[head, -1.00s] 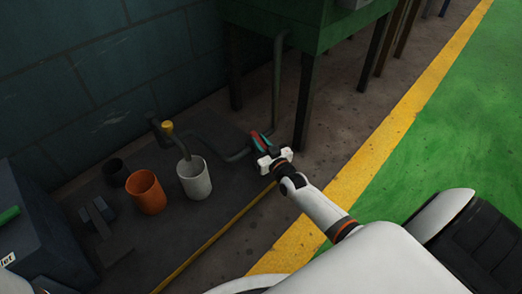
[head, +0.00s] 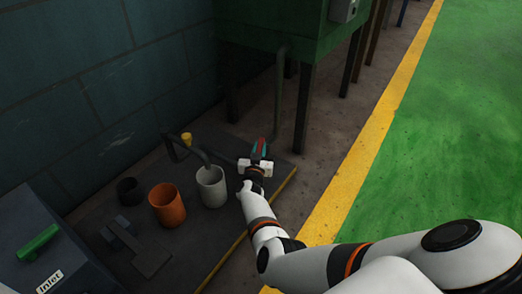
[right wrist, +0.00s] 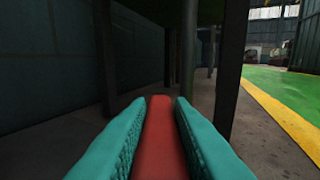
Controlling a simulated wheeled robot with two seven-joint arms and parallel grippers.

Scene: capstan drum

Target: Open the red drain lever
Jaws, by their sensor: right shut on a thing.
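The red drain lever (head: 262,146) is on the pipework below the green tank, right of the white cup. In the right wrist view the red lever (right wrist: 161,135) runs lengthwise between the two teal finger pads, which press on both its sides. My right gripper (head: 257,156) is shut on it, reaching up from the lower right in the head view. The gripper hides the near part of the lever and its pivot. My left gripper is not in view.
A white cup (head: 211,188), an orange cup (head: 167,206) and a dark cup (head: 130,191) stand on the dark platform. A yellow knob (head: 186,138) tops a pipe behind them. A green tank (head: 270,45) on dark legs stands behind. A box with a green handle (head: 38,243) is at left.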

